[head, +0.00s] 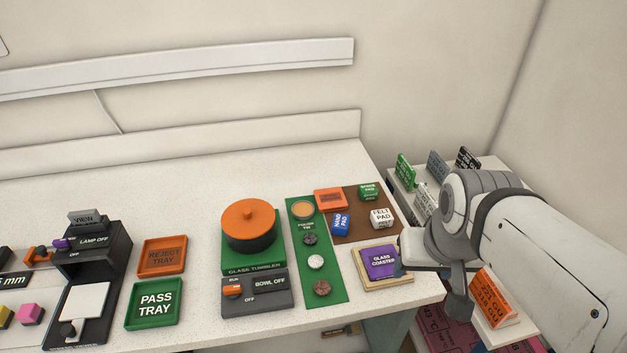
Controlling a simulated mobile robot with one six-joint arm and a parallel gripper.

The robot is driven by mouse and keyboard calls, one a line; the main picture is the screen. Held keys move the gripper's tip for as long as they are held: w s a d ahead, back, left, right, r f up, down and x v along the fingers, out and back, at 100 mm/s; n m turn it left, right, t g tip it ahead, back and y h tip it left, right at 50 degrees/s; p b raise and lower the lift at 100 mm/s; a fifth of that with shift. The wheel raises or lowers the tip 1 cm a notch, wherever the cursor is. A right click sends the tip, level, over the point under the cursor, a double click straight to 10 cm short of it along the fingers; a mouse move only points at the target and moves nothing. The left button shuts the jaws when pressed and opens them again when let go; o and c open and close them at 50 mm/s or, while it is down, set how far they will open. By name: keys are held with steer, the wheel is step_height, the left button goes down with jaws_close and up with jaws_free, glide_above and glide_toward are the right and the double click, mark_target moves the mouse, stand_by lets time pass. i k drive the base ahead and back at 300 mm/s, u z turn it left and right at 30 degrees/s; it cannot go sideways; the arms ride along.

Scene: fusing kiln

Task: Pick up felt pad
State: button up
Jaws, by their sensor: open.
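The felt pad (382,218) is a small white block with dark lettering that reads "FELT PAD". It lies on the right part of a brown mat (361,232) at the right end of the white counter. My gripper (432,269) is below and to the right of the pad, near the counter's right edge. It is open and apart from the pad. My wrist hides part of its jaws, and no object shows between them.
A blue block (340,225), an orange block (330,198) and a green block (369,191) sit near the pad. A purple glass coaster (380,262) lies on a wooden tray (362,278) close to my gripper. Upright label cards (437,167) stand right of the counter.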

mark_target(382, 217)
steer(key=u, duration=0.75)
steer(key=k, duration=1)
steer(key=z, duration=1.05)
steer(key=i, duration=1)
